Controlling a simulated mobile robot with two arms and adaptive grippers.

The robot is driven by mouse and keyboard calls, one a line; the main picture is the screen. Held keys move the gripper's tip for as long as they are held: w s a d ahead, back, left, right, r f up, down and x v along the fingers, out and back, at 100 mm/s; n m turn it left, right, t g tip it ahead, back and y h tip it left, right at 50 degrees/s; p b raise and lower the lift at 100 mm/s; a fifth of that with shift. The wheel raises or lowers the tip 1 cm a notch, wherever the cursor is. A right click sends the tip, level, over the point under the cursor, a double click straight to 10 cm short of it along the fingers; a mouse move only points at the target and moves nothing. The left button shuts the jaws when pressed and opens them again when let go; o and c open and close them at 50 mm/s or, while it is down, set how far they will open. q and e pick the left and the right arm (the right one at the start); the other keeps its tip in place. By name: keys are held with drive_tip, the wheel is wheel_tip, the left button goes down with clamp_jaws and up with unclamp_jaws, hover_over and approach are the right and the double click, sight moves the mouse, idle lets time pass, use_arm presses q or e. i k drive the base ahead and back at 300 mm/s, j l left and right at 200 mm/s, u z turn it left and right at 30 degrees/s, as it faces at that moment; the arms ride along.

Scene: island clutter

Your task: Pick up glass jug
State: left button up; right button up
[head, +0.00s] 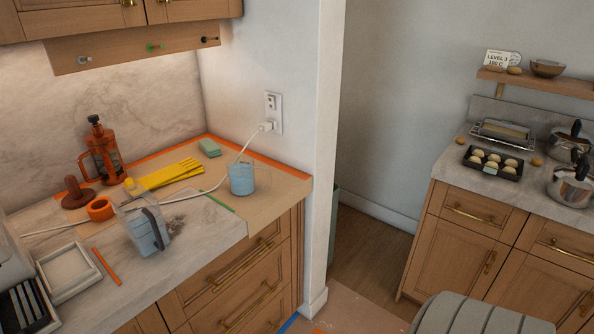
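A clear jug (142,229) with a dark handle and pale blue contents stands near the front edge of the left counter, in the head view. A second clear vessel (242,179) with blue contents stands further right, near the counter corner by the wall. I cannot tell for certain which of the two is the glass jug. Neither of my grippers is in view, and nothing is touching either vessel.
An orange French press (103,152), an orange cup (100,208), yellow gloves (168,174) and a white tray (68,271) crowd the left counter. A white cable (216,187) crosses behind the jug. A right counter (449,166) holds an egg tray (493,162) and pots.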

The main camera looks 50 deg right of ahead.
sight(250, 177)
drive_tip(key=z, duration=1.15)
